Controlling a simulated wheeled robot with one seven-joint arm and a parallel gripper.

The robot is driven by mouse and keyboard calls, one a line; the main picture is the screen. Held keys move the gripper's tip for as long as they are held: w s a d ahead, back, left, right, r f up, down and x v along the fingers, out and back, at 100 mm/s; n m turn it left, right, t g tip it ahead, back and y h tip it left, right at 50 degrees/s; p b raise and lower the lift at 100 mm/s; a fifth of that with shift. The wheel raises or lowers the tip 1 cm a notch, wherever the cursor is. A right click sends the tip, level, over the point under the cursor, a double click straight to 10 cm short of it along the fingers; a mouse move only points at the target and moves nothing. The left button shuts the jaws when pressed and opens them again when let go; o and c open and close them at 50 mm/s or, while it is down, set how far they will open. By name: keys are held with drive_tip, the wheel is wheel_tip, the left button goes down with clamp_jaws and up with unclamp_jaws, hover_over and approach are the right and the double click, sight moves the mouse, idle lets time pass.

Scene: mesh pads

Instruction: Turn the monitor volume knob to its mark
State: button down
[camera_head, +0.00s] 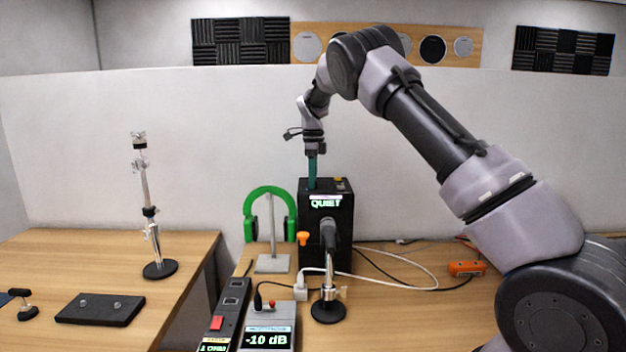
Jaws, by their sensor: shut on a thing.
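The black monitor box (343,214) stands on the right-hand desk, with a lit "QUIET" label (326,203) near the top of its front. My gripper (312,184) reaches down from above to the box's left top side and is shut, with its greenish fingers at the top surface. The volume knob is not clearly visible; the fingers hide what they grip there. I cannot make out the knob's mark.
A microphone on a stand (328,290) is in front of the box. Green headphones (270,204) hang on a stand to its left. A metal stand (152,215) is on the left desk.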

drive_tip(key=shift+m, duration=0.4)
drive_tip(key=c, duration=0.5)
unclamp_jaws()
wheel_tip(320, 180, up, 11)
drive_tip(key=shift+f, duration=0.1)
